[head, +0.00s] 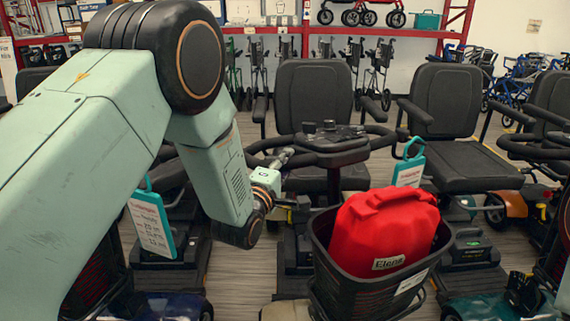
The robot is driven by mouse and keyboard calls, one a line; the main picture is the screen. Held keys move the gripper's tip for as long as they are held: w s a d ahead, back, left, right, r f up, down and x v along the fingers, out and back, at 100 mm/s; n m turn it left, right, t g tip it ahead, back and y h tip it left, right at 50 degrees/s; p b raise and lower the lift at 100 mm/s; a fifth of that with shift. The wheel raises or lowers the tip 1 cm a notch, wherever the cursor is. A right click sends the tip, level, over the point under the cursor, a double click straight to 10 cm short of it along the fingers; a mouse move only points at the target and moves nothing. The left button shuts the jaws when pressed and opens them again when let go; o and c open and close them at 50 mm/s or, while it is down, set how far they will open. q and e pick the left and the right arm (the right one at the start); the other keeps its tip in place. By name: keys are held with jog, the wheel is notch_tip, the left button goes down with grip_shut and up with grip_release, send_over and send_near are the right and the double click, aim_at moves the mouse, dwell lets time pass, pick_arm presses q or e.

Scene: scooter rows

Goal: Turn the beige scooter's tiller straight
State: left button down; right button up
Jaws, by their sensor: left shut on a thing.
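The beige scooter stands in the middle, with a little of its beige front body (286,311) showing at the bottom. Its tiller (334,143) has a dark console and looped handlebars, and looks slightly turned, with the left handlebar loop nearer my arm. A black front basket (345,268) below it holds a red bag (385,232) with a name label. My left gripper (287,157) is shut on the left side of the tiller's handlebar; its fingertips are small and partly hidden. My left arm covers the left of the view. My right gripper is out of view.
Another scooter (455,165) stands close on the right, with a teal tag (409,169) between. A scooter with a teal price tag (151,225) stands on the left, partly behind my arm. Rollators and red shelving (300,31) line the back. A strip of floor (238,270) shows between scooters.

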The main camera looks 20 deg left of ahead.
aim_at(293, 147)
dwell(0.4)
pick_arm(q)
jog(key=shift+w+a+r+m+h, duration=0.1)
jog(key=shift+w+a+m+h, duration=0.1)
jog(key=shift+w+h, duration=0.2)
jog(key=shift+w+a+r+m+h, duration=0.1)
jog(key=shift+w+m+h, duration=0.15)
jog(key=shift+h, duration=0.15)
jog(key=shift+w+m+g+h+b, duration=0.2)
jog(key=shift+w+m+g+h, duration=0.4)
jog(key=shift+w+m+h, duration=0.6)
jog(key=shift+w+m+g+h+b, duration=0.15)
jog(key=shift+w+m+g+h, duration=0.55)
jog(key=shift+w+h, duration=0.9)
jog(key=shift+s+a, duration=0.1)
jog(key=shift+s, duration=0.05)
jog(key=c, duration=1.1)
grip_release()
jog(key=shift+f, duration=0.15)
jog(key=shift+o, duration=0.3)
jog(key=v, duration=1.2)
jog(key=shift+f, duration=0.15)
